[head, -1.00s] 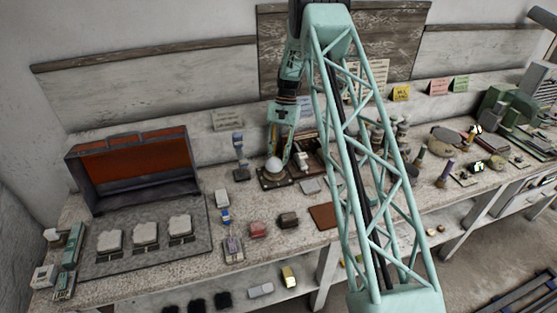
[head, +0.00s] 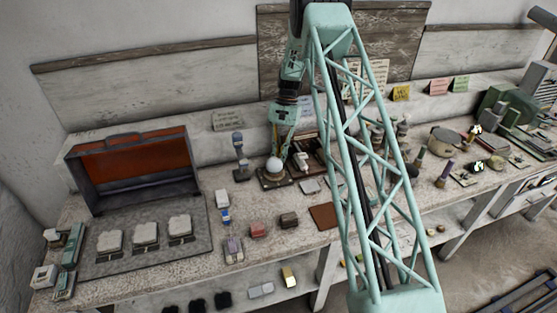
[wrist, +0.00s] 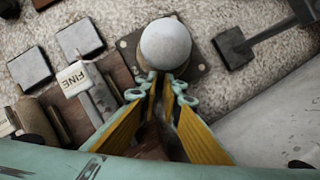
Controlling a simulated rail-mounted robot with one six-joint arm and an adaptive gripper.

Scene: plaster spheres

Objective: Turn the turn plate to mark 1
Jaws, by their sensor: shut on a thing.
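A white plaster sphere (head: 274,164) sits on a round holder on a dark square base (head: 275,182) towards the back of the bench. I take this holder to be the turn plate; no mark 1 can be read. In the wrist view the sphere (wrist: 166,43) is at the top middle, on its base (wrist: 197,69) with corner bolts. My gripper (wrist: 166,84) has its mint fingertips close together at the sphere's near side. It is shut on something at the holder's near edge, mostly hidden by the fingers. In the head view my gripper (head: 283,150) is beside the sphere.
A block marked FINE (wrist: 74,78) and grey square pads (wrist: 80,39) lie left of the gripper. A dark-footed stand (wrist: 234,48) is close on the right; it shows in the head view (head: 239,158) too. An open orange-lined case (head: 135,160) stands further left.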

